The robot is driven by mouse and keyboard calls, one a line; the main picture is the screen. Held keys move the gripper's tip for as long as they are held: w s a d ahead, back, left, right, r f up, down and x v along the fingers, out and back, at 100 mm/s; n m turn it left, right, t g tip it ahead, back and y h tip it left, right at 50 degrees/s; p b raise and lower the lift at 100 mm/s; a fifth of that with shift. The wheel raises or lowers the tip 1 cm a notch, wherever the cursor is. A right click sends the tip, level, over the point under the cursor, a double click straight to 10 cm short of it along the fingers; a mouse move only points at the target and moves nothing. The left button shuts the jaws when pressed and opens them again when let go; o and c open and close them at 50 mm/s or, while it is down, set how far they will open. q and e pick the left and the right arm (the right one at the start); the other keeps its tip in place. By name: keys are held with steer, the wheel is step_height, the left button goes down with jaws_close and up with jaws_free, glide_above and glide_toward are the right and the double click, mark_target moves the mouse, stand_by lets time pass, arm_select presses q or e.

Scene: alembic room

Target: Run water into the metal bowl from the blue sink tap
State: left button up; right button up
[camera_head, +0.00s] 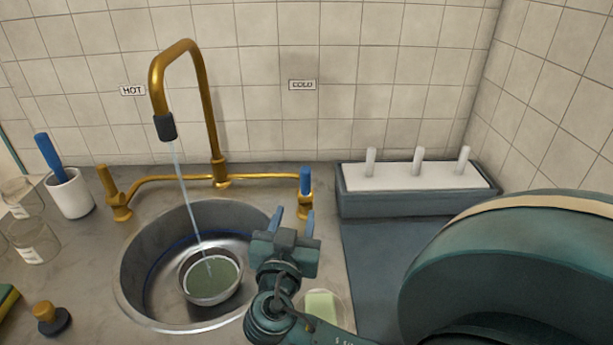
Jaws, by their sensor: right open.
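The metal bowl (211,296) sits upright in the round steel sink (145,245). A thin stream of water (184,190) runs from the dark nozzle of the brass spout (207,95) into the bowl, which holds greenish liquid. The blue tap handle (305,180) stands on the right end of the brass fitting, under the COLD sign (302,85). My right gripper (291,218) is open over the sink's right rim, just in front of and below the blue tap. I see nothing between its blue fingers. My left gripper is not in view.
A white cup (70,197) with a blue-handled item and glass jars (33,243) stand at the left. A dark stopper (51,319) lies front left. A grey rack (415,203) with white pegs stands back right. Pale soap (321,305) lies beside my right gripper.

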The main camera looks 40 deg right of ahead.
mark_target(304, 183)
steer(key=p+x, duration=0.2)
steer(key=x, duration=1.1)
steer(key=shift+s+d, duration=0.1)
steer(key=shift+s, duration=0.05)
jaws_close()
